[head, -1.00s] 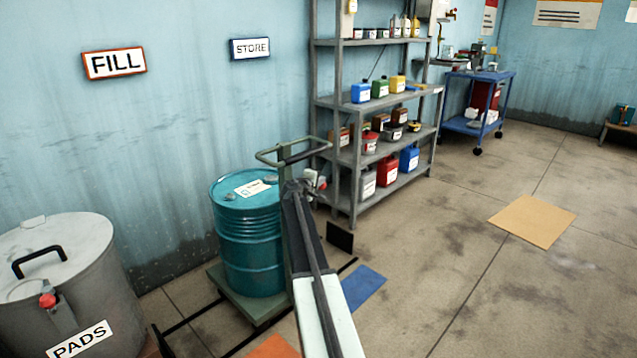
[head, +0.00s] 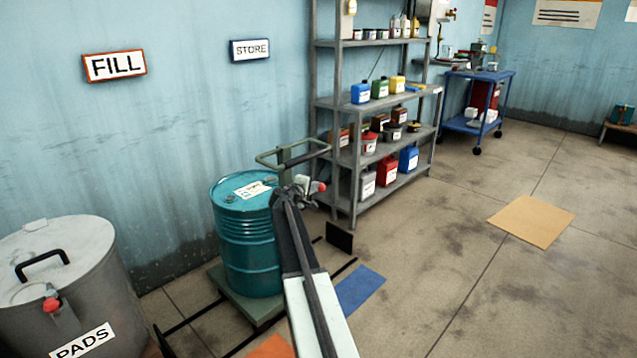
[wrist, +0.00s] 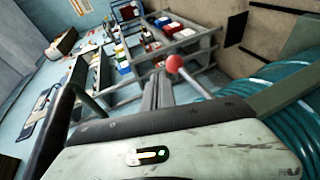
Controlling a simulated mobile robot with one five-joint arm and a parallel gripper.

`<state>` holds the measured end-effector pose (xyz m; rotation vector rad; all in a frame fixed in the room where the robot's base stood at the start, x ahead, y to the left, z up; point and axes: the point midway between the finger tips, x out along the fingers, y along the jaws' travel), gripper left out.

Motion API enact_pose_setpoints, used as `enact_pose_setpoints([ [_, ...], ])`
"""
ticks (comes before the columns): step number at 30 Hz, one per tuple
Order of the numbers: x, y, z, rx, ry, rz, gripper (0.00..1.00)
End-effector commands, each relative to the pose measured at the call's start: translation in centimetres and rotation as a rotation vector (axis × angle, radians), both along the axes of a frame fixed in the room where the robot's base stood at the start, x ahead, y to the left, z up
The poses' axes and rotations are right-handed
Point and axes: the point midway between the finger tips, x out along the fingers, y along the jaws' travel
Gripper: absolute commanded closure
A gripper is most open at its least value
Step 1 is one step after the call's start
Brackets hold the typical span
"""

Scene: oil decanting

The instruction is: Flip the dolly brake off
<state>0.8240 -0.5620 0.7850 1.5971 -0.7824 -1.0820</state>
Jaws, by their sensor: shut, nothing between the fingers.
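A teal drum (head: 247,240) stands upright on the green dolly (head: 240,303), whose looped handle (head: 275,160) rises behind it. A red knob (head: 319,187) shows just right of my gripper (head: 301,184), beside the drum's top right. In the wrist view the red knob (wrist: 174,63) is the round end of a thin grey lever (wrist: 192,83). My gripper (wrist: 157,88) is shut and empty. Its tips are close to the knob, to the left of the lever in the wrist view; I cannot tell whether they touch. The lever's lower end is hidden behind my gripper body.
A grey PADS bin (head: 70,265) stands at the left. A grey shelf (head: 375,103) with cans and jugs stands behind the drum on the right. A blue cart (head: 478,100) is farther back. Blue (head: 358,290) and tan (head: 531,221) floor patches lie right. The right floor is open.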

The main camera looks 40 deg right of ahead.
Motion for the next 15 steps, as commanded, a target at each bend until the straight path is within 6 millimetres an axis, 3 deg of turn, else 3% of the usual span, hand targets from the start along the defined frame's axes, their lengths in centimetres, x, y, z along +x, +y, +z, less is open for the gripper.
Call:
enact_pose_setpoints([
  [3,-0.48,0.99,0.37,0.0,0.0,0.0,1.0],
  [15,-0.32,1.08,0.28,0.0,-0.001,0.002,1.0],
])
